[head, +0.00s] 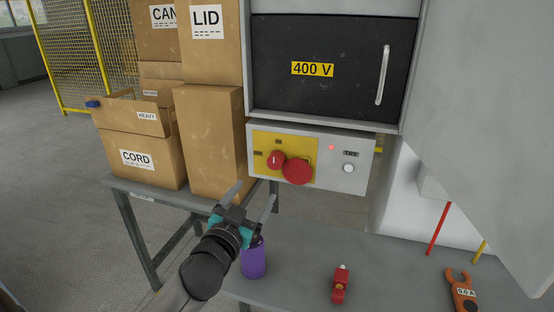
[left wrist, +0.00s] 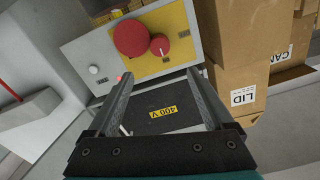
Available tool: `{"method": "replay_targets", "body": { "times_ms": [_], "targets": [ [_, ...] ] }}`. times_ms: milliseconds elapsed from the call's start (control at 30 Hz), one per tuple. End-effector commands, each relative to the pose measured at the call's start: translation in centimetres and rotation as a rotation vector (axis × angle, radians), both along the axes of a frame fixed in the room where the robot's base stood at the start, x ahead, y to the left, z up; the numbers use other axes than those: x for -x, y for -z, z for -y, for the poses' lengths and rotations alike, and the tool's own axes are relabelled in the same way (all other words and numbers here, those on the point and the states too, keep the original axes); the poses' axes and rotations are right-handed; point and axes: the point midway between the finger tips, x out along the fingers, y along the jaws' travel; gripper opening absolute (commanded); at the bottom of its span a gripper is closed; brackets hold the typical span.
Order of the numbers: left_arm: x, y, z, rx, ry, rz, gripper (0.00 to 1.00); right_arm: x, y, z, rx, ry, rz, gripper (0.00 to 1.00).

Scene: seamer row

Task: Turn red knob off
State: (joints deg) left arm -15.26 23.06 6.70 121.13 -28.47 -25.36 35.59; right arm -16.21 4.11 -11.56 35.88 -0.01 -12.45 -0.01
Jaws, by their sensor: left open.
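The red knob (head: 276,160) is a small round dial with a pale line on its face, on a yellow plate (head: 262,141) of the grey control box. A larger red mushroom button (head: 298,171) sits just to its right. In the left wrist view, which is turned over, the knob (left wrist: 159,45) shows beside the larger red button (left wrist: 131,37). My left gripper (head: 254,198) is open and empty, below and in front of the box, apart from the knob. My right gripper is in neither view.
A black cabinet door marked 400 V (head: 330,67) is above the box. Cardboard boxes (head: 212,140) stand close on the left.

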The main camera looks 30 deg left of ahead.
Motion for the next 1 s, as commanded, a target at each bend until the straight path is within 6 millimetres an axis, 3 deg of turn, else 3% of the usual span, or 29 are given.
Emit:
{"method": "replay_targets", "body": {
  "times_ms": [233, 667, 1000],
  "targets": [
    [-3.2, 0.0, -0.7, -0.001, 0.001, 0.001, 0.85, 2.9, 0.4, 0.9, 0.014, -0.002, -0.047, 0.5],
    [-9.3, 0.0, -2.3, -0.001, -0.001, 0.0, 0.85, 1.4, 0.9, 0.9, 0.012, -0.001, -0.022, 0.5],
    [-13.3, 0.1, -3.2, -0.001, 0.0, 0.0, 0.85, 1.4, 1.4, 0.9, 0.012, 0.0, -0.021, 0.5]
  ]
}}
